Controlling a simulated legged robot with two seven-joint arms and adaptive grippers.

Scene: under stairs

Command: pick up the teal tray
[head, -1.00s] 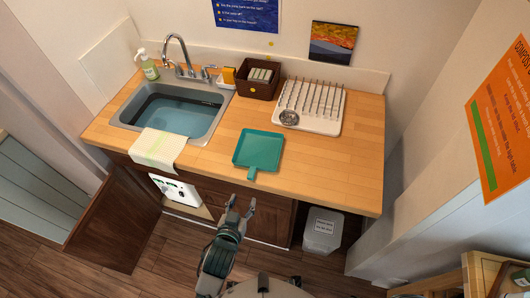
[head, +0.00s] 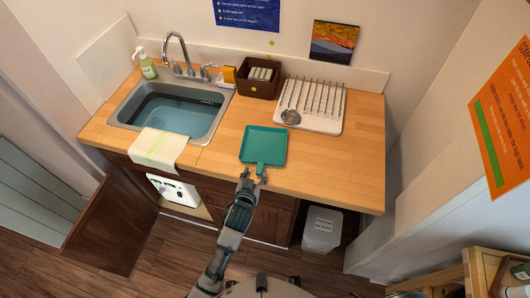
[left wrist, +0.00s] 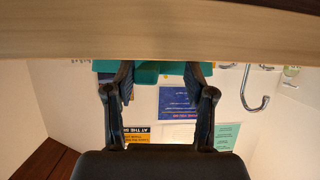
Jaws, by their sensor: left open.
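The teal tray (head: 263,145), square with a short handle, lies flat on the wooden counter near its front edge. Its handle (head: 260,168) points toward me. My left gripper (head: 253,177) is open at the counter's front edge, with its fingertips close to the handle. In the left wrist view, a teal strip of the tray (left wrist: 150,69) shows between and behind the two open fingers, just by the counter edge. I cannot tell whether a finger touches the handle. My right gripper is not in view.
The counter (head: 335,165) has free room right of the tray. A white dish rack (head: 325,123) with a metal strainer (head: 290,117) stands behind it. The sink (head: 207,135) with a draped cloth (head: 160,148) is left, and a brown box (head: 258,88) is at the back.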

